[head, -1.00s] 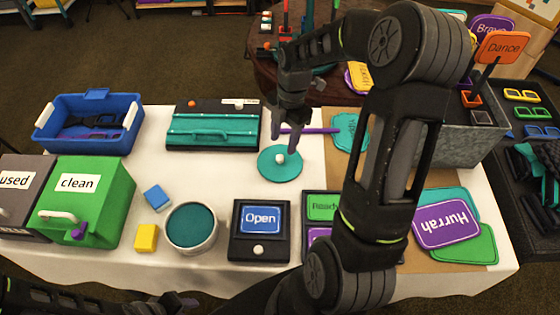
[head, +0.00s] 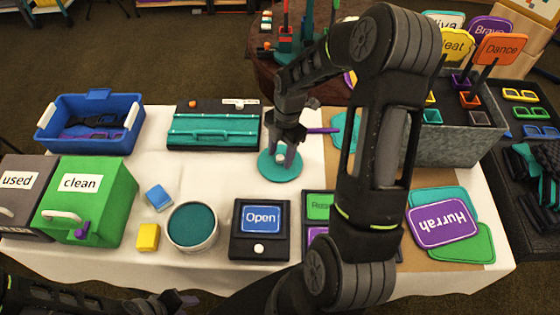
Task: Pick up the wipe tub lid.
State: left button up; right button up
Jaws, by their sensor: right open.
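The wipe tub lid (head: 279,174) is a flat teal disc with a pale knob, lying on the white tablecloth in the middle of the table. My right gripper (head: 281,158) is open and points down over the lid, its fingers at the knob, which they partly hide. I cannot tell whether the fingers touch the knob. A round white tub (head: 192,228) with a teal inside stands nearer, to the lower left of the lid. Part of my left gripper (head: 176,301) shows at the bottom edge; its jaws are unclear.
A black case with a teal handled panel (head: 212,131) lies behind the lid. A purple stick (head: 322,130) is close to the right gripper. An "Open" display box (head: 261,225), blue block (head: 159,197) and yellow block (head: 148,237) stand in front. Bare cloth lies left of the lid.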

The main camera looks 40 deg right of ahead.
dwell(0.4)
grip_shut()
dwell(0.4)
